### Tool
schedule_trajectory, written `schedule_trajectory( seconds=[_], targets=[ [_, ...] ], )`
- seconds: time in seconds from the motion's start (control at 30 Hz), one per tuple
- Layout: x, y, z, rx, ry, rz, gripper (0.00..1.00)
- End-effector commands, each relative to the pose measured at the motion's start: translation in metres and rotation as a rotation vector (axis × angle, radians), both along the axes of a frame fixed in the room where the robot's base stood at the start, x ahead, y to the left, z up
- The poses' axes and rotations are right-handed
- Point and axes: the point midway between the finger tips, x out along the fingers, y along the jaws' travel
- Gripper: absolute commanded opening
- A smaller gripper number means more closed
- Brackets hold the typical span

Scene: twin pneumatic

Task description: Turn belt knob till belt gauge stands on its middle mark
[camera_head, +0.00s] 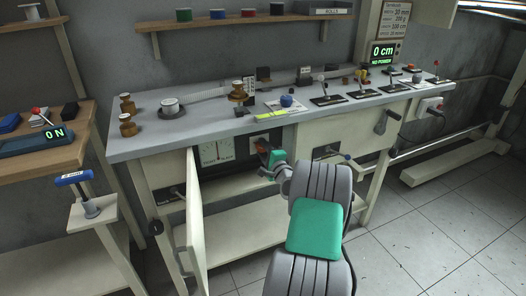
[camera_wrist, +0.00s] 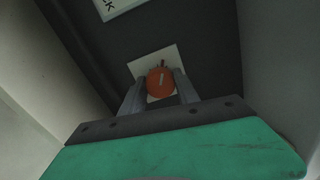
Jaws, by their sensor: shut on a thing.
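My gripper (camera_wrist: 160,88) is shut on an orange-red knob (camera_wrist: 160,82) in the wrist view. The knob sits on a pale square plate on a dark panel, with a light mark on its face. In the head view my gripper (camera_head: 266,160) reaches into the open compartment under the bench and mostly hides the knob. Which knob and gauge belong to the belt cannot be told from these frames.
The cabinet door (camera_head: 196,225) stands open left of my arm. A stand with a blue-handled tool (camera_head: 75,178) is at left.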

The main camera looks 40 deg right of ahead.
Motion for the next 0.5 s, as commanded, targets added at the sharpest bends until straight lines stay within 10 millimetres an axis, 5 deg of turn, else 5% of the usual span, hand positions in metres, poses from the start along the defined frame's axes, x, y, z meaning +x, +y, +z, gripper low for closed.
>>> schedule_trajectory(
  seconds=[0.33, 0.37, 0.5],
  targets=[
    [-0.0004, -0.0005, -0.0002, -0.001, 0.0, -0.001, 0.0],
    [-0.0004, -0.0005, -0.0002, -0.001, 0.0, -0.001, 0.4],
    [-0.0002, -0.0003, -0.0003, -0.001, 0.0, -0.001, 0.51]
  ],
)
